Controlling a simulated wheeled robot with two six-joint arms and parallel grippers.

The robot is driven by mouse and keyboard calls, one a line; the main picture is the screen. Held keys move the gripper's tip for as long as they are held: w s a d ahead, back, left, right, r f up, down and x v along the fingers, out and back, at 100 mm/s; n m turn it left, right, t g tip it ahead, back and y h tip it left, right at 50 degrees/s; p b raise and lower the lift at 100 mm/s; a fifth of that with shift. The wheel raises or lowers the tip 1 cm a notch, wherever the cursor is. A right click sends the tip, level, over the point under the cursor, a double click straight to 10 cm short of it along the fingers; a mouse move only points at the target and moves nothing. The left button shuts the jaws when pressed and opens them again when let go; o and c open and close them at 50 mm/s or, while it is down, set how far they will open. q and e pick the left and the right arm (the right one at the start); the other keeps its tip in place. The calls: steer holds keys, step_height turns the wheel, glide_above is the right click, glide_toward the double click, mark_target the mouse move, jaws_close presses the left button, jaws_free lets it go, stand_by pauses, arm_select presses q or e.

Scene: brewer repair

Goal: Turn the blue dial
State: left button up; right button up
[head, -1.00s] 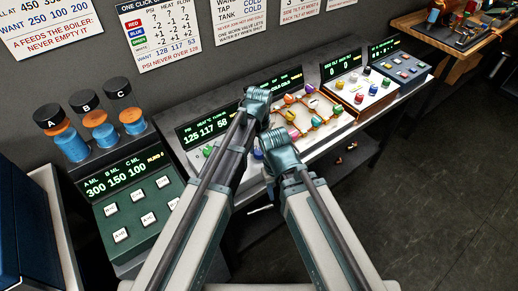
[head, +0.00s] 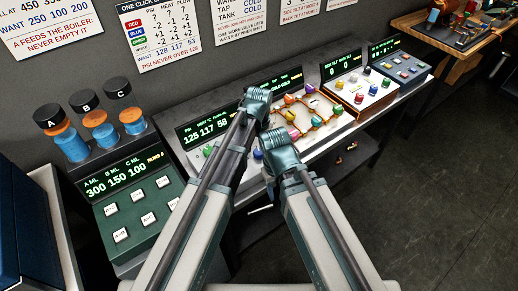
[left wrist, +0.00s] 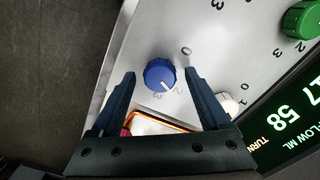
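The blue dial (left wrist: 160,75) sits on the light panel in the left wrist view. Its white pointer line faces down and slightly right, close to the printed 2. My left gripper (left wrist: 160,71) is open, with one finger on each side of the dial and a visible gap on both sides.
A green dial (left wrist: 301,20) and a white knob (left wrist: 229,104) are nearby. The green-lettered display (head: 205,131) reads 125 117 58. A notice (head: 158,32) on the wall lists 128 117 53. A dispenser panel (head: 135,205) with several buttons stands left of the arms.

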mark_target(258, 153)
arm_select(q)
step_height(258, 153, up, 14)
steer(key=p, duration=1.4)
steer(key=shift+f, duration=0.2)
steer(key=s+a+f+b, duration=0.3)
steer(key=s+f+b, duration=0.3)
steer(key=s+b, duration=0.1)
steer(key=s+a+f+y+b, duration=0.1)
steer(key=s+a+f+b, duration=0.2)
steer(key=s+f+b, duration=0.4)
steer(key=s, duration=0.2)
steer(key=shift+s+f, duration=0.25)
steer(key=shift+s, duration=0.1)
